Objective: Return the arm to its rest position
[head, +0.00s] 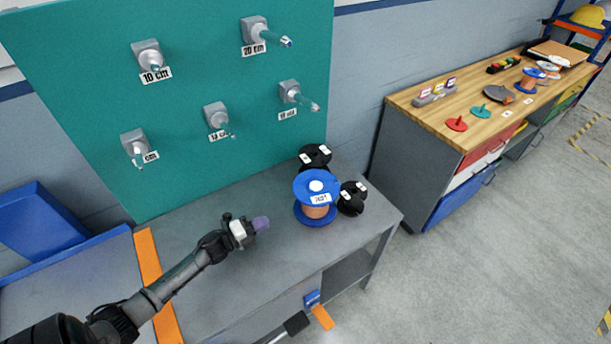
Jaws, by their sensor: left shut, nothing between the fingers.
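My left arm comes in from the lower left and reaches over the grey workbench (290,252). My left gripper (261,223) is shut and empty, with its purplish tips above the bench top. It is apart from the blue-flanged spool (317,187), which stands upright to its right with copper-coloured winding and a white label.
Black discs with white labels (314,157) (352,197) stand beside the spool. A teal board (80,85) with several labelled pegs rises behind. A blue bin (40,222) is at left. A wooden-topped bench (440,112) stands at right, with grey floor between.

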